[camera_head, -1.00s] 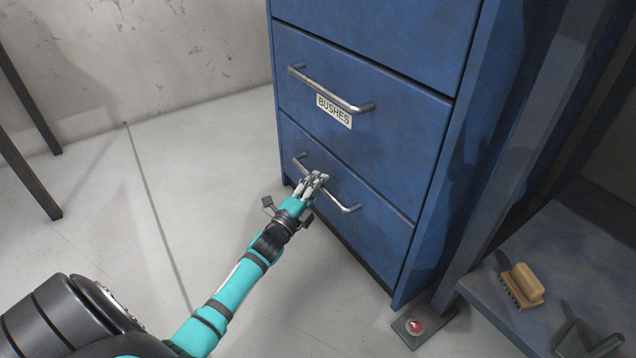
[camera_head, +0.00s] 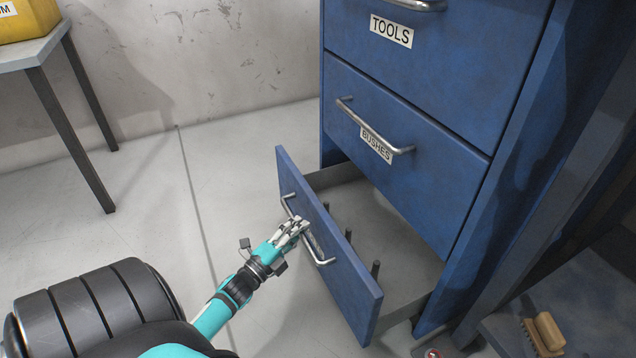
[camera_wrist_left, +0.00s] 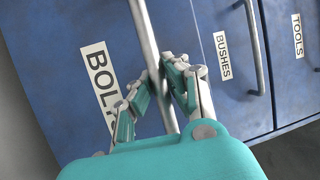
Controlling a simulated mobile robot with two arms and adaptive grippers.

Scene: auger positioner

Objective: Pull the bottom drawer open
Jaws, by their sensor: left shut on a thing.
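The bottom drawer (camera_head: 350,271) of the blue cabinet stands well out from the cabinet front. Its inside shows a grey floor with several dark upright pegs. My left gripper (camera_head: 291,229) is shut on the middle of the drawer's metal handle (camera_head: 319,250). In the left wrist view the handle bar (camera_wrist_left: 149,42) runs between the fingers of the left gripper (camera_wrist_left: 172,88). A label reading "BOL", its end hidden by a finger, is on the drawer front (camera_wrist_left: 70,60) there. My right gripper is not in view.
Above are the shut drawers labelled BUSHES (camera_head: 420,160) and TOOLS (camera_head: 450,50). A table (camera_head: 40,49) with a yellow container (camera_head: 25,20) stands at the far left. A wooden brush (camera_head: 547,332) lies at the lower right. Floor left of the drawer is clear.

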